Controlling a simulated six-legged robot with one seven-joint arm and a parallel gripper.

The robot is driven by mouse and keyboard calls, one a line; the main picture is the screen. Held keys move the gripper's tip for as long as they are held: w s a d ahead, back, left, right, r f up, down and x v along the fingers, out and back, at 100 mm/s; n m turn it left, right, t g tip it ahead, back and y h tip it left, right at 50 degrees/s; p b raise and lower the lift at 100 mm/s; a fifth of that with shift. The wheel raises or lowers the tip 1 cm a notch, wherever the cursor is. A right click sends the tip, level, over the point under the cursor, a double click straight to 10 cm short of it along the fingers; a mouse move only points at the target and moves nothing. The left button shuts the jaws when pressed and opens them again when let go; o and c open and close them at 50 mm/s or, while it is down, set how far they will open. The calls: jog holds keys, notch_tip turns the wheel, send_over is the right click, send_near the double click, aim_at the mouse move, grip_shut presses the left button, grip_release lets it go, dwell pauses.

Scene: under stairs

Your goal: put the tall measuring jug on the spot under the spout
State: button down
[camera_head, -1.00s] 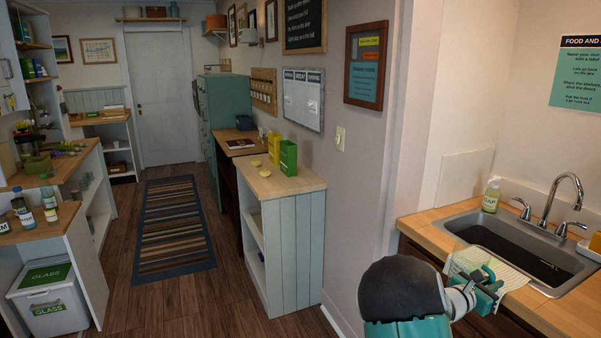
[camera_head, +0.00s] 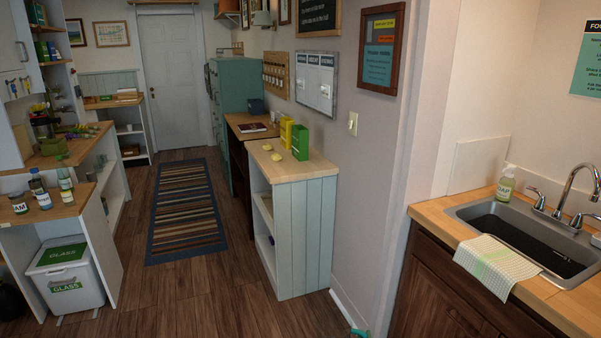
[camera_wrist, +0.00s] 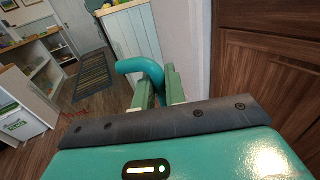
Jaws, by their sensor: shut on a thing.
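My gripper (camera_wrist: 153,93) is at the centre of the wrist view, its green fingers shut on a curved teal handle (camera_wrist: 138,66). The handle looks like that of the tall measuring jug; the jug's body is hard to make out and seems clear or hidden. In the head view only a small teal piece shows at the bottom edge, and the rest of the arm is out of view. A curved metal tap spout (camera_head: 574,185) stands over the grey sink (camera_head: 522,235) at the right. I see no marked spot under a spout.
A pale cabinet (camera_head: 307,235) stands against the wall. A glass bin (camera_head: 67,275) and shelves with jars are at left. The floor with a striped rug (camera_head: 186,212) is clear.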

jog(key=shift+s+a+f+n+y, duration=0.25)
jog(key=shift+s+a+f+y, duration=0.15)
jog(key=shift+a, duration=0.2)
jog(key=shift+s+a+f+n+y, duration=0.2)
jog(key=shift+s+a+n+y, duration=0.05)
jog(key=shift+a+y, duration=0.3)
